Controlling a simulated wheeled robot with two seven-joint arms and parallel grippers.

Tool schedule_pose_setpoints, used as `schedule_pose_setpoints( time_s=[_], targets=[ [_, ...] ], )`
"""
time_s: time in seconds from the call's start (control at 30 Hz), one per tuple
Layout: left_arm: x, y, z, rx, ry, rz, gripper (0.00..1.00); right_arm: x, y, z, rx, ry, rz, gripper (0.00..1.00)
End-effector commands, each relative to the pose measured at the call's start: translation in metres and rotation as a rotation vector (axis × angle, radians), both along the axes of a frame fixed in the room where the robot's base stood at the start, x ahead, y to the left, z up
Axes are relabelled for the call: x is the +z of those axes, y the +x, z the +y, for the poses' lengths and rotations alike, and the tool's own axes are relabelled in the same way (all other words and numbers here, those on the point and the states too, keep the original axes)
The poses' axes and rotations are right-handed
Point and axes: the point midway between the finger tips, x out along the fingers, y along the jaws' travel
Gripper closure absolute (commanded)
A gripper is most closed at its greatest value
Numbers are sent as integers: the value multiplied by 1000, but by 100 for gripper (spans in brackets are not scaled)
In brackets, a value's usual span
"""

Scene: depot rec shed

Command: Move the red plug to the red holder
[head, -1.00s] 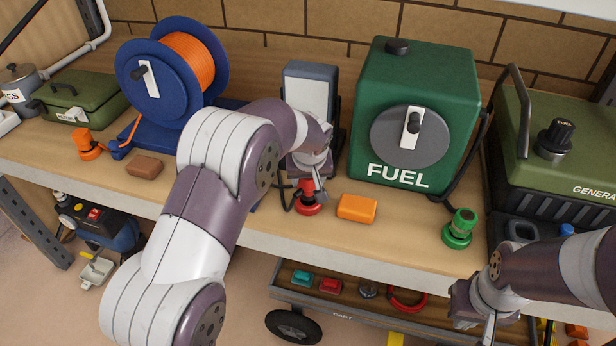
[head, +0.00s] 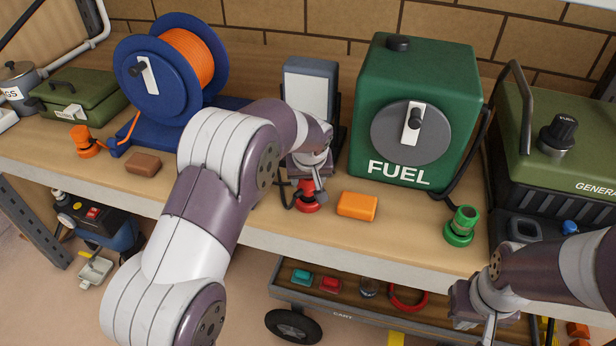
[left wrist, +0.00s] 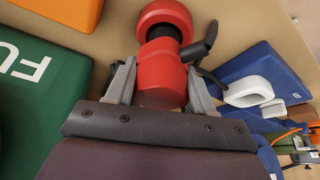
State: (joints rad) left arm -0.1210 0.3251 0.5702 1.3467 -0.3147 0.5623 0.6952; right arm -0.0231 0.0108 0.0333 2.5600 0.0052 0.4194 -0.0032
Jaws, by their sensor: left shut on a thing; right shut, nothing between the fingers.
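The red plug (head: 306,187) is between the fingers of my left gripper (head: 308,178), which is shut on it. In the left wrist view the plug (left wrist: 160,72) sits between both grey fingers, with a black lead bending off to its right. The red holder (head: 308,206) is a round red base on the bench, directly below the plug. In the left wrist view the holder's ring (left wrist: 164,12) lines up with the plug, with a dark part between; I cannot tell how deep the plug sits. My right gripper (head: 489,328) is shut and empty in front of the bench edge.
An orange block (head: 357,206) lies close right of the red holder. A green holder (head: 459,236) with a green plug stands further right, an orange one (head: 85,142) far left. The green FUEL box (head: 415,110) and blue reel (head: 172,75) stand behind.

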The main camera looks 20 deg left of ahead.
Motion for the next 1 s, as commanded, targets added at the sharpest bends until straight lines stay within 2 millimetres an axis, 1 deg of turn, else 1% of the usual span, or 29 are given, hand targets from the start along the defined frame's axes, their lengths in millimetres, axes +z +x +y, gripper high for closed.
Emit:
schedule_pose_setpoints(
  time_s=[0.8, 0.97, 1.0],
  targets=[
    [-17, 0, 0, 0, -1, -1, 78, -15, 0, 0, 0, 0, 0, 100],
    [-16, 0, 0, 0, 0, -2, 78, -14, 0, 0, 0, 0, 0, 100],
    [-16, 0, 0, 0, 0, -2, 38, -14, 0, 0, 0, 0, 0, 100]
  ],
)
